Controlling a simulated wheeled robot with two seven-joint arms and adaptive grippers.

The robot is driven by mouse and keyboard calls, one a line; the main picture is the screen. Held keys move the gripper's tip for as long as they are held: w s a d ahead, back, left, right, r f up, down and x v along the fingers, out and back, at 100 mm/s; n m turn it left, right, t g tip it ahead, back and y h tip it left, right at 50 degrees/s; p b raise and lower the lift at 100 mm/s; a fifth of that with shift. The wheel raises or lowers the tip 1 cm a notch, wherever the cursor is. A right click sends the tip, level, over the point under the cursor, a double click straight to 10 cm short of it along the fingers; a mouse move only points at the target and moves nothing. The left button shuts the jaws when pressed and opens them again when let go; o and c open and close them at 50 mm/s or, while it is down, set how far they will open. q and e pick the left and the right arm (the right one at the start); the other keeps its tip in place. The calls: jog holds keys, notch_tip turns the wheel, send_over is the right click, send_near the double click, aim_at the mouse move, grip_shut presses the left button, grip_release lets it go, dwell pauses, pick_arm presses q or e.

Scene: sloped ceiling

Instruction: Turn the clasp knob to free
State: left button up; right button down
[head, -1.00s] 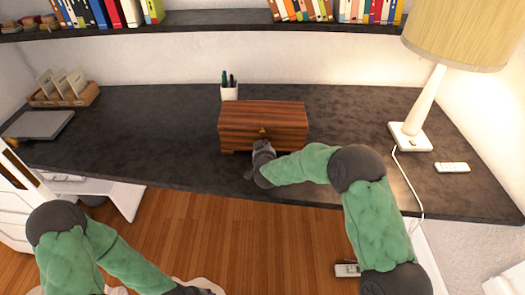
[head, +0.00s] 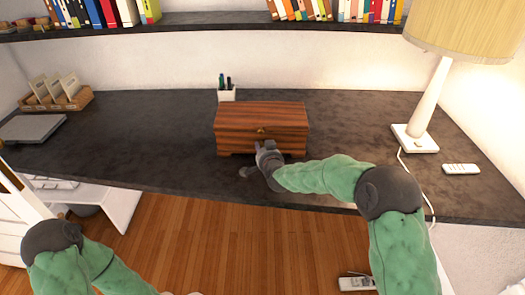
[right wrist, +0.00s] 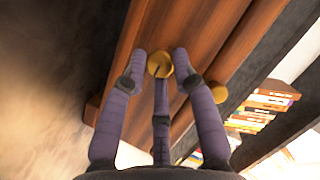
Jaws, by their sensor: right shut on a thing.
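A wooden box (head: 240,123) with a reddish-brown striped grain stands closed on the dark desk. My right gripper (head: 265,146) is at the lower middle of its front. In the right wrist view, the gripper (right wrist: 160,72) is shut on a round brass clasp knob (right wrist: 160,62), which has a dark line across its face. In the head view the gripper hides this knob. A second brass knob (right wrist: 217,92) sits apart from the fingers, and it shows above the gripper in the head view (head: 261,131). My left gripper is out of view; only its arm shows at bottom left.
A pen cup (head: 227,94) stands behind the box. A lamp (head: 415,139) and a remote (head: 461,169) are at the right of the desk (head: 130,130). A card tray (head: 60,99) and a grey laptop (head: 32,128) are at the left.

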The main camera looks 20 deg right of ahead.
jog(key=shift+d+r, duration=0.1)
jog(key=shift+r, duration=0.05)
jog(key=c, duration=1)
grip_release()
jog(key=v, duration=1.2)
